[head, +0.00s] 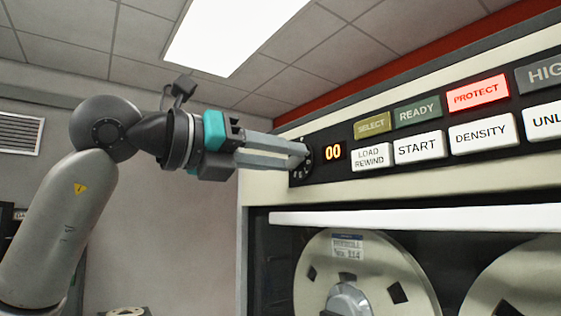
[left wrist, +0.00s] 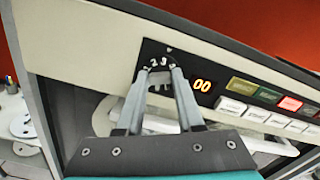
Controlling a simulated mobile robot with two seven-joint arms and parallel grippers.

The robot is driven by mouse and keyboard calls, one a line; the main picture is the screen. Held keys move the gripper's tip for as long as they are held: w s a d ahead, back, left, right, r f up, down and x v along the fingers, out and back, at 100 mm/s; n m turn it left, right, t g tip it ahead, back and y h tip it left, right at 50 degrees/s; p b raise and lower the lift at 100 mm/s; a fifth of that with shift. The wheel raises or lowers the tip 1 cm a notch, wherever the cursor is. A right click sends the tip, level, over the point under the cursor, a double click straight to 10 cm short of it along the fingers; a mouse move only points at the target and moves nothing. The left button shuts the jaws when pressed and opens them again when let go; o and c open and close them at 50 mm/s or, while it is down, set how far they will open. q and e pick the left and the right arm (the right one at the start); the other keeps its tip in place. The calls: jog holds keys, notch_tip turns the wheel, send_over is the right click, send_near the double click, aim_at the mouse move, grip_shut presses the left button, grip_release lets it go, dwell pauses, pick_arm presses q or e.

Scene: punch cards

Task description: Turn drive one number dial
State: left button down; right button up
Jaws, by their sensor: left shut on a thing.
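The number dial (head: 301,161) is a dark round knob at the left end of the tape drive's black control panel. It also shows in the left wrist view (left wrist: 159,64), with white digits including 2 and 3 near its top, below a small pointer mark. My left gripper (head: 297,153) reaches in from the left and is shut on the dial, one finger on each side in the wrist view (left wrist: 158,76). The fingers hide part of the dial. An orange display (head: 333,152) right of the dial reads 00. My right gripper is not in view.
Lit PROTECT (head: 477,93) and unlit SELECT and READY indicators sit above white buttons such as LOAD REWIND (head: 370,157) and START (head: 418,147). Below are a white ledge (head: 420,217) and tape reels (head: 365,275). Open room lies left of the cabinet.

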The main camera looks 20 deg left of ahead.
pick_arm(q)
jog(key=n+b, duration=0.2)
jog(key=n, duration=0.4)
jog(key=shift+f, duration=0.15)
jog(key=n+b, duration=0.2)
jog(key=n, duration=0.4)
jog(key=shift+w+a+n, duration=0.1)
jog(key=shift+n, duration=0.3)
jog(key=c, duration=0.5)
grip_release()
jog(key=shift+c, duration=0.2)
jog(key=shift+s+a, duration=0.4)
jog(key=shift+s, duration=0.05)
jog(key=b+v, duration=0.2)
jog(key=v, duration=1.2)
